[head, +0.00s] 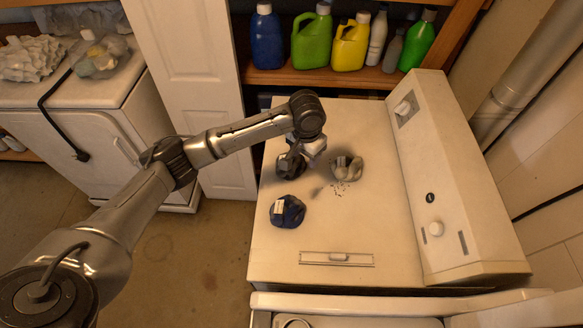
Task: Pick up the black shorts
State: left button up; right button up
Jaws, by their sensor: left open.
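The black shorts (287,168) seem to be the dark bundled cloth with a pale patch on top of the white machine (380,225). My left gripper (298,160) points down right over this bundle, and its jaws are open. The gripper and wrist hide part of the bundle, and I cannot tell whether the fingers touch it. A grey bundled cloth (347,168) lies just to the right. A dark blue bundled cloth (288,211) with a white label lies nearer the front. My right gripper is not in view.
A raised control panel (445,190) with knobs runs along the machine's right side. A shelf (320,76) behind holds several bottles. Dark specks lie by the grey cloth. A white basin edge (400,303) shows at the bottom.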

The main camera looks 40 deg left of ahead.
pick_arm(q)
jog(key=w+a+r+n, duration=0.2)
jog(key=a+r, duration=0.2)
jog(key=a, duration=0.1)
send_over(295, 159)
notch_tip(295, 159, down, 8)
jog(key=shift+d+f, duration=0.15)
jog(key=shift+f+p, duration=0.45)
jog(key=shift+f, duration=0.05)
jog(key=shift+a+f+p, duration=0.2)
jog(key=shift+f+p, duration=0.25)
jog(key=shift+f, duration=1.7)
jog(key=shift+c, duration=0.2)
jog(key=c, duration=0.5)
grip_shut()
